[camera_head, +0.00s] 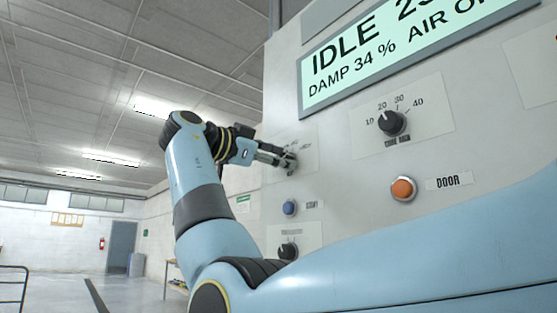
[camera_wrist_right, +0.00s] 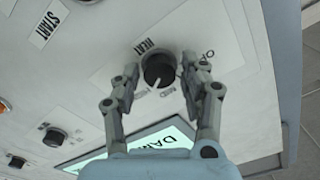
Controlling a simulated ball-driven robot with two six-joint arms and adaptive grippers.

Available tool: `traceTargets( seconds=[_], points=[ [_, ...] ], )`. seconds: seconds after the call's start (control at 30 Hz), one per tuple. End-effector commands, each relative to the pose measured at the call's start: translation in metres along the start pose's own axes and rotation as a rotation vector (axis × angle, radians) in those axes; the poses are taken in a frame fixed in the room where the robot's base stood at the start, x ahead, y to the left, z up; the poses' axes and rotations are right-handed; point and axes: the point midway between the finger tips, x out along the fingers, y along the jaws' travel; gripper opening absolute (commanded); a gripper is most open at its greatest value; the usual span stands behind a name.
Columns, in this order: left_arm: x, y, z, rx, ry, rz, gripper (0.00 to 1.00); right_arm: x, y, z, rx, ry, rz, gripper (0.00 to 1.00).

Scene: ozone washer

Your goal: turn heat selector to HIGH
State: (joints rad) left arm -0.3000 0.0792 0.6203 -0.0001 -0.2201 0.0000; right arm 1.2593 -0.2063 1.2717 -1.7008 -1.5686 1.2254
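The heat selector is a round black knob (camera_wrist_right: 159,68) on a pale label plate marked HEAT, seen upside down in the right wrist view. OFF is printed to its right, and MED and another word, partly blurred, are below it. The knob's white mark points down and slightly left in that view, toward the MED side; its exact setting is hard to tell. My right gripper (camera_wrist_right: 163,72) is open, with one finger on each side of the knob and small gaps showing. In the head view, my right gripper (camera_head: 281,158) is at the panel and largely hides the knob. My left gripper is not in view.
A black timer dial (camera_head: 392,123), an orange DOOR button (camera_head: 403,189), a blue START button (camera_head: 289,208) and a lower black knob (camera_head: 288,251) are on the same panel. The display (camera_head: 400,50) reads IDLE, DAMP 34 %. Open floor lies at left.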

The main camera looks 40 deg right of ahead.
Motion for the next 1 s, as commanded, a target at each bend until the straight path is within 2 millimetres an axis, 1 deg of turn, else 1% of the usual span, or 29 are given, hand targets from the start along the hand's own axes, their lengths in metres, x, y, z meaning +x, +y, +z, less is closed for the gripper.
traceTargets(
  seconds=[0.03,0.07,0.27,0.37,0.47,0.6,0.73,0.87,1.0],
  points=[
    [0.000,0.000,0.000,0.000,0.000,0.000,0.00,0.000,0.000,0.000,0.000,0.000,0.000,0.53],
    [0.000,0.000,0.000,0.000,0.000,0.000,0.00,0.000,0.000,0.000,0.000,0.000,0.000,0.55],
    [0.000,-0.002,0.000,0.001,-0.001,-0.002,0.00,0.000,0.000,0.000,-0.001,0.000,0.000,0.55],
    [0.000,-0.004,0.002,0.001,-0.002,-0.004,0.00,-0.003,0.000,0.001,-0.001,-0.001,0.000,0.55],
    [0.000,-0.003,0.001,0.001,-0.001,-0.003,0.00,-0.016,0.000,0.001,-0.002,-0.002,-0.001,0.55],
    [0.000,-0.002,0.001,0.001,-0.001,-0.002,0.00,-0.041,-0.001,0.001,-0.002,-0.003,-0.003,0.55],
    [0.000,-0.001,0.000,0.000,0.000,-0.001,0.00,-0.062,-0.001,0.001,-0.002,-0.003,-0.002,0.55],
    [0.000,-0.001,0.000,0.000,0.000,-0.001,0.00,-0.073,0.000,0.001,-0.001,-0.001,-0.001,0.55],
    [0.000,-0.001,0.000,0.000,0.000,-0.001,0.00,-0.076,0.000,0.001,-0.001,0.000,0.000,0.55]
  ],
)
